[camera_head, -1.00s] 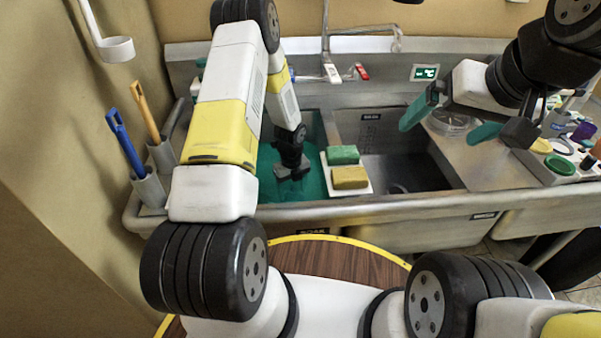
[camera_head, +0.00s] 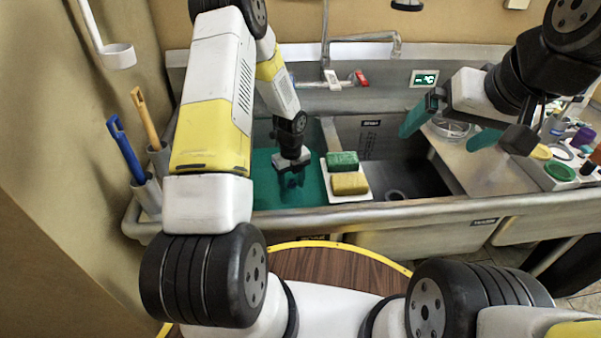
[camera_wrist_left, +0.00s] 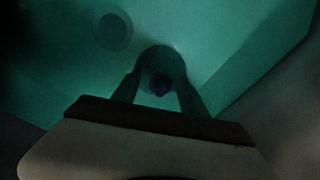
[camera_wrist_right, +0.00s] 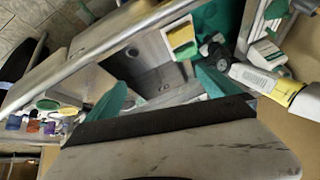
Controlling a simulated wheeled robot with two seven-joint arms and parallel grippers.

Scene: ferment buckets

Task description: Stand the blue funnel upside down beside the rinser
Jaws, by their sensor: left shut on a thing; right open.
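My left gripper (camera_head: 292,181) points down into the teal-tinted basin at the left of the sink. In the left wrist view its fingers (camera_wrist_left: 160,95) are shut on a round, dark thing (camera_wrist_left: 161,62) with a purplish centre. It looks like the funnel, but the light is too dim to be sure of its colour. In the head view only a dark bluish shape shows under the hand. My right gripper (camera_head: 444,127) is open and empty above the right drainboard. A round, clear fixture (camera_head: 452,129), perhaps the rinser, sits on that drainboard, partly behind the right gripper.
Green and yellow sponges (camera_head: 343,161) lie on a white tray (camera_head: 364,197) between the basins. The middle basin (camera_head: 415,180) is empty. The drainboard (camera_head: 490,172) has bare metal in front; jars and lids (camera_head: 560,171) crowd its right. Blue and orange-handled tools (camera_head: 125,150) stand left. A tap (camera_head: 325,60) rises behind.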

